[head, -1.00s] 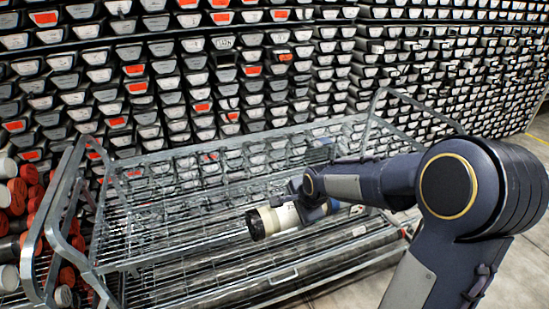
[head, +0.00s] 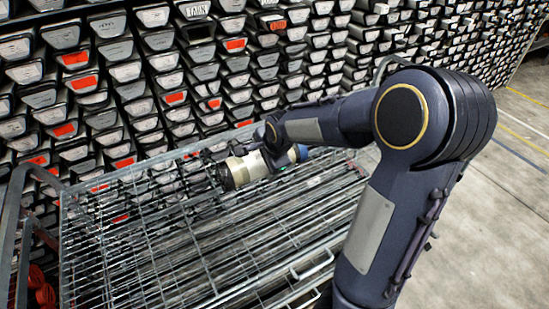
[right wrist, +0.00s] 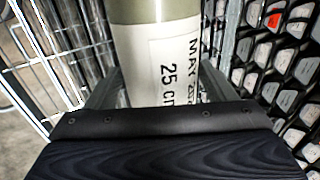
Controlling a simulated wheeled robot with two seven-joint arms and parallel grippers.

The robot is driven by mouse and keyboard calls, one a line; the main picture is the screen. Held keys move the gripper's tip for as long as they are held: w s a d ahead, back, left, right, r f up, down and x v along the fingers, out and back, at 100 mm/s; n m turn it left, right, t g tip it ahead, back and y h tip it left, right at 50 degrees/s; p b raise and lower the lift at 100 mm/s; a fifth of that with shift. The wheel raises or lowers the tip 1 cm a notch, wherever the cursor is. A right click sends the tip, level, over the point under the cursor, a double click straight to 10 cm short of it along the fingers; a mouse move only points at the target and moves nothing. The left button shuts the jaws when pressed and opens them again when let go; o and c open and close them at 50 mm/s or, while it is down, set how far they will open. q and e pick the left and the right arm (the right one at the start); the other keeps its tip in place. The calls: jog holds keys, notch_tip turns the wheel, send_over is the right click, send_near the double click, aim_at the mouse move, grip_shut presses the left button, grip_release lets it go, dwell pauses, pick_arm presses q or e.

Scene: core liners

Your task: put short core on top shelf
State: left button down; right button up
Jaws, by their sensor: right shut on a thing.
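The short core (head: 242,170) is a pale cylinder with a dark cap at its left end and a blue end at its right. In the right wrist view the core (right wrist: 150,60) carries a white label reading "25 c…" and "MAY 20…". My right gripper (head: 270,158) is shut on it, with a finger on each side in the right wrist view (right wrist: 160,88). The core appears over the far part of the cart's wire top shelf (head: 62,262); whether it touches the wires I cannot tell. My left gripper is not in view.
A wall of stacked trays (head: 140,75), some with orange ends, stands close behind the cart. A tubular end rail (head: 14,235) rises at the left. Red-capped cores (head: 42,292) show at lower left. The near part of the shelf looks clear, and open floor (head: 490,230) lies right.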

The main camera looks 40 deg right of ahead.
jog(key=shift+w+d, duration=0.25)
jog(key=shift+w, duration=0.05)
jog(key=d+f, duration=0.1)
jog(key=d, duration=0.1)
jog(key=w+d+f+b, duration=0.1)
jog(key=d, duration=0.2)
jog(key=w+d+f, duration=0.1)
jog(key=d, duration=0.2)
jog(key=shift+d+f, duration=0.15)
jog(key=shift+f, duration=0.15)
jog(key=shift+w+d+f+b, duration=0.1)
jog(key=shift+w+d+f, duration=0.15)
jog(key=shift+d+f, duration=0.9)
jog(key=shift+w+d+f+b, duration=0.1)
jog(key=shift+w+d+f, duration=0.3)
jog(key=shift+f, duration=1.45)
jog(key=shift+w+d+f+b, duration=0.15)
jog(key=shift+d+f, duration=0.7)
jog(key=shift+f, duration=0.65)
jog(key=o, duration=2)
jog(key=shift+s+f, duration=0.15)
jog(key=shift+f, duration=0.05)
jog(key=shift+o, duration=0.2)
jog(key=shift+r, duration=0.1)
